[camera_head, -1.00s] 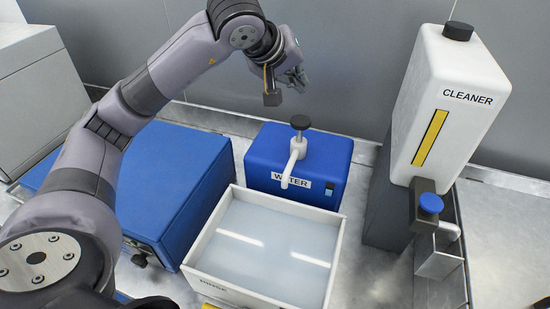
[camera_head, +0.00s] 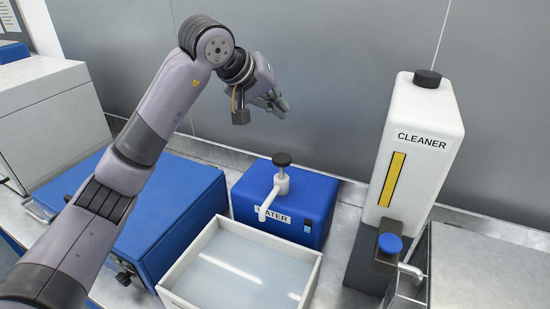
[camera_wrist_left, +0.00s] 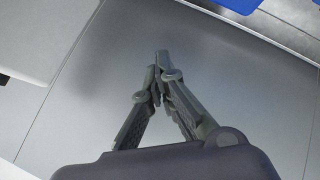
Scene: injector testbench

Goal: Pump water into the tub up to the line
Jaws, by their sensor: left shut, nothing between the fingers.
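The blue water box (camera_head: 308,197) is labelled WATER and has a black pump knob (camera_head: 282,159) on a white stem and a white spout (camera_head: 268,205). The white tub (camera_head: 312,283) stands in front of it, under the spout, with clear water inside. I cannot make out a fill line. My left gripper (camera_head: 279,104) is in the air above and behind the pump knob, apart from it. In the left wrist view its fingers (camera_wrist_left: 162,60) meet at the tips, with nothing between them. My right gripper is in neither view.
A white CLEANER tank (camera_head: 412,150) with a yellow strip and a blue-knobbed valve (camera_head: 390,245) stands right of the water box. A large blue case (camera_head: 160,205) stands left of the tub. A grey wall (camera_head: 310,70) is close behind.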

